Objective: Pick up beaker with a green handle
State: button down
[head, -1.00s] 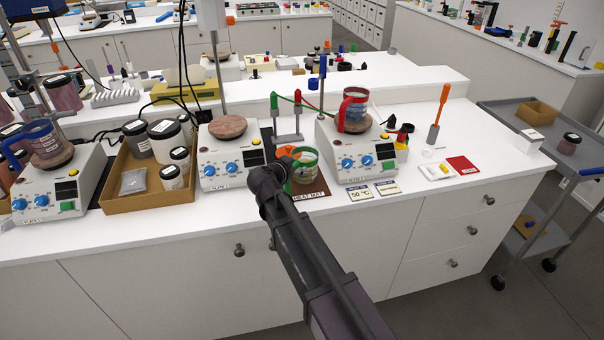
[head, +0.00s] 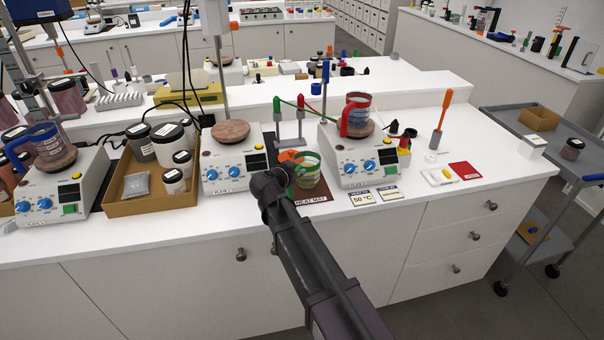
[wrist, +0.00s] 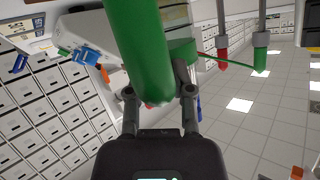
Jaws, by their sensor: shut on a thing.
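The beaker with a green handle (head: 309,172) is clear with a green rim. It stands at or just above the brown heat mat (head: 316,196) in the head view; I cannot tell whether its base touches. In the wrist view the thick green handle (wrist: 138,45) lies between the two fingers of my gripper (wrist: 159,95), which is shut on it. In the head view my wrist hides the left side of the beaker, the handle and most of the gripper.
A hotplate (head: 345,178) bearing a red-handled beaker (head: 357,112) stands close on the right. Another hotplate (head: 226,180) is on the left, beside a cardboard tray (head: 150,205) of jars. Red and green stands (head: 290,142) are just behind. Two small cards (head: 363,198) lie at the front.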

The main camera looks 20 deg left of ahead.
jog(key=shift+r, duration=0.15)
jog(key=shift+r+p, duration=1.75)
jog(key=shift+p, duration=0.15)
jog(key=s+r+p, duration=0.1)
jog(key=s, duration=1.5)
jog(key=shift+a, duration=0.2)
jog(key=shift+r, duration=0.1)
jog(key=shift+s, duration=0.1)
